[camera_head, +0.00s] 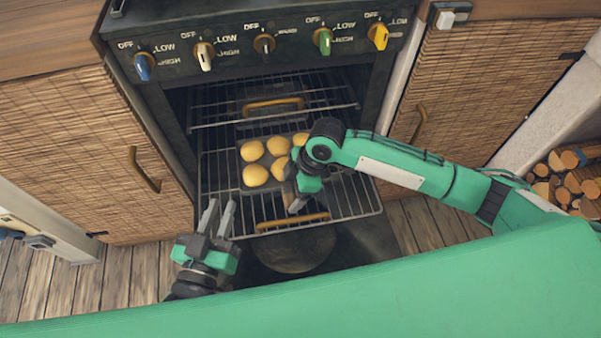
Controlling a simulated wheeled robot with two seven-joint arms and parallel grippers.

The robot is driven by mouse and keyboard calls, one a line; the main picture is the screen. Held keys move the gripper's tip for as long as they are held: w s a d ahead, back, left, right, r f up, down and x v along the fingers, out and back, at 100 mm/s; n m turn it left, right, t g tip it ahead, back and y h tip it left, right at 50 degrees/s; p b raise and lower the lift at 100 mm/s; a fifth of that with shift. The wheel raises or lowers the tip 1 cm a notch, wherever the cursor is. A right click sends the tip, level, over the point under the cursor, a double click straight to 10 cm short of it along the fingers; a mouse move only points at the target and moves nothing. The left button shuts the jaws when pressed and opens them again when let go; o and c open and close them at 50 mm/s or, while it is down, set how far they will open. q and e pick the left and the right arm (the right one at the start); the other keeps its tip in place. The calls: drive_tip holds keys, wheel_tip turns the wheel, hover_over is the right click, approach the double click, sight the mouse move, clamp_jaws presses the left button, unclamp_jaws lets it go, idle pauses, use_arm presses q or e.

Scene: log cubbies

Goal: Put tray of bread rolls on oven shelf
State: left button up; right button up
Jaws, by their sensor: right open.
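The dark tray (262,207) of bread rolls (255,175) lies on the pulled-out lower wire shelf (352,190) of the oven. Several round golden rolls sit in its middle. A wooden handle (292,222) shows at its near end, and another (272,103) shows at the far end, deeper in the oven. My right gripper (295,204) is open over the tray's right side, just behind the near handle, and hides part of the tray. I cannot tell whether it touches. My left gripper (220,207) is open and empty, left of the shelf's near left corner.
An upper wire rack (335,92) sits inside the oven. The oven door (350,240) is open below the shelf. Knobs (264,44) line the panel above. Wicker cabinets (75,150) flank the oven, and stacked logs (560,180) are at the right.

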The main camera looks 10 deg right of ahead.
drive_tip(key=p+v, duration=0.3)
drive_tip(key=v, duration=0.8)
drive_tip(key=s+a+f+m+t+y, duration=0.1)
drive_tip(key=s+a+m, duration=0.1)
drive_tip(key=a, duration=0.1)
drive_tip(key=s+a+m+t+y, duration=0.2)
drive_tip(key=a, duration=0.1)
drive_tip(key=s+a+f+m+t+y, duration=0.1)
drive_tip(key=s+a+m+y, duration=0.1)
drive_tip(key=a, duration=0.1)
drive_tip(key=shift+s+a+f+t, duration=0.15)
drive_tip(key=shift+s+f+t, duration=0.2)
drive_tip(key=shift+s+t, duration=0.05)
use_arm(q)
drive_tip(key=s+a+f+g+y, duration=0.1)
drive_tip(key=s+f+g, duration=0.2)
drive_tip(key=f+g, duration=0.2)
drive_tip(key=shift+s+a+f+g+y, duration=0.2)
drive_tip(key=shift+f+g+y, duration=0.1)
drive_tip(key=shift+f, duration=0.35)
use_arm(e)
drive_tip(key=s+d+f+m+t+h, duration=0.1)
drive_tip(key=s+d+m+t+h, duration=0.3)
drive_tip(key=d+m, duration=0.5)
drive_tip(key=shift+s+d+t, duration=0.45)
drive_tip(key=shift+s+t, duration=0.65)
drive_tip(key=shift+t, duration=0.1)
